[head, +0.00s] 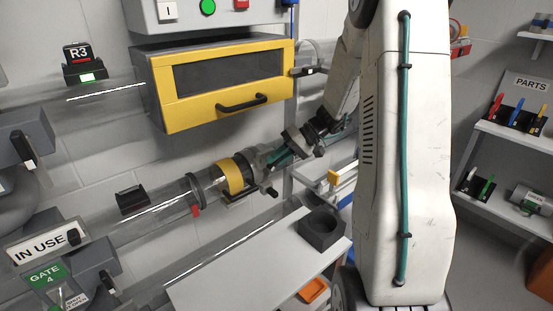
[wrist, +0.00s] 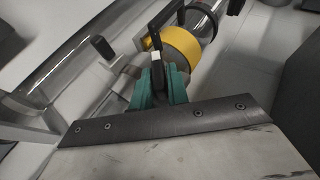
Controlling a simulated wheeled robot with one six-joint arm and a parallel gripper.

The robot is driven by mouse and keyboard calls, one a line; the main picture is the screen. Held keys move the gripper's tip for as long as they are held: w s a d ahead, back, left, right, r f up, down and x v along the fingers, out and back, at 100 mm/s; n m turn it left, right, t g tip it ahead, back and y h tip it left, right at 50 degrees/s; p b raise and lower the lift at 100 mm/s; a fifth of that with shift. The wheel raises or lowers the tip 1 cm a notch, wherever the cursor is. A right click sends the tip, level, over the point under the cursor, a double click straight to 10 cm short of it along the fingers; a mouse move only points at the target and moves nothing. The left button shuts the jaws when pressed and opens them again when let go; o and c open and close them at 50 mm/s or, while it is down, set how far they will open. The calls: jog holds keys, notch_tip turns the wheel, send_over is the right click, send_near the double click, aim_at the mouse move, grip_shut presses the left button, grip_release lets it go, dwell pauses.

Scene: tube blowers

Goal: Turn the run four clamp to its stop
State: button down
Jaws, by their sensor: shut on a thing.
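The run four tube (head: 160,215) is the clear tube along the lower wall, near a green GATE 4 label (head: 46,274). A yellow band (head: 230,177) sits on it, with a grey clamp fitting beside it; the band also shows in the wrist view (wrist: 183,48). My gripper (head: 279,153) is at this fitting, to the right of the band. In the wrist view its teal fingers (wrist: 158,88) are shut around a dark lever with a pale patch (wrist: 156,58), which appears to be the clamp handle. The fingers partly hide the lever, and its stop cannot be made out.
A yellow-framed cabinet (head: 222,84) with a black handle hangs above the tube. A pale bench (head: 240,268) with a dark square holder (head: 322,229) stands below. An IN USE sign (head: 46,243) is at the lower left. PARTS shelves (head: 510,150) stand at the right.

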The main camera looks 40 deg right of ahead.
jog(key=y, duration=0.3)
jog(key=m+y, duration=0.1)
jog(key=shift+d+f+t, duration=0.1)
jog(key=shift+f+t, duration=0.25)
jog(key=shift+t, duration=0.05)
jog(key=shift+f+m+t+y, duration=0.15)
jog(key=shift+m+t+y, duration=0.35)
jog(key=shift+y, duration=1.4)
jog(key=c, duration=1.5)
grip_release()
jog(key=shift+o, duration=0.2)
jog(key=shift+d, duration=0.1)
jog(key=v, duration=0.7)
jog(key=shift+d, duration=0.35)
jog(key=shift+s, duration=0.15)
